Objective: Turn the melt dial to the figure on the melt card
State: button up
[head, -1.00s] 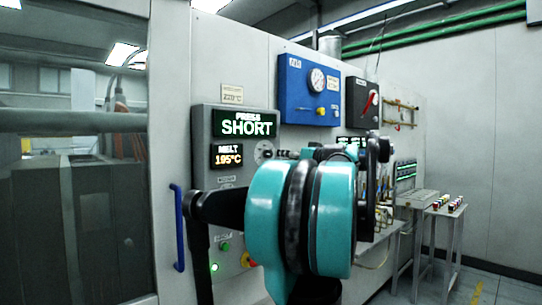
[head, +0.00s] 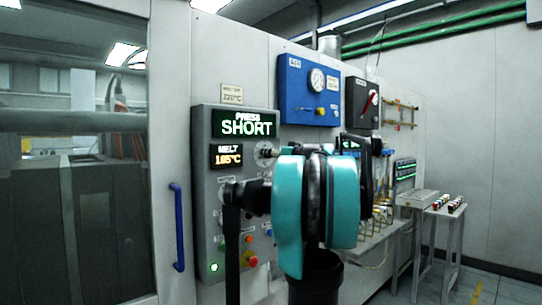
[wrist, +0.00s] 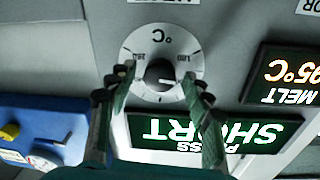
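The melt dial (wrist: 145,42) is a pale round plate marked °C with a dark knob (wrist: 158,72) at its centre. The knob's white line points right in the inverted wrist view. My gripper (wrist: 160,80) is open, its fingers on either side of the knob with gaps visible; I cannot tell its depth over the knob. In the head view my gripper (head: 268,153) partly hides the dial. The melt card (head: 232,94), small above the panel, appears to read 220°C. The melt display (head: 228,156) reads about 195°C; the wrist view shows its end, "95°C" (wrist: 290,75).
The press display (head: 245,124) reads SHORT. Buttons, including a red one (head: 249,260), sit lower on the panel. A blue gauge box (head: 309,92) is to the right. A blue handle (head: 178,228) stands at left. A small table (head: 444,212) is far right.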

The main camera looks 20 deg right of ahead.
jog(key=c, duration=1)
jog(key=shift+d+m+g+y, duration=0.15)
jog(key=shift+m+g, duration=0.15)
jog(key=shift+m, duration=3.55)
jog(key=shift+m+g+y, duration=0.15)
jog(key=shift+m+g, duration=0.15)
jog(key=shift+m, duration=3.55)
jog(key=o, duration=1.2)
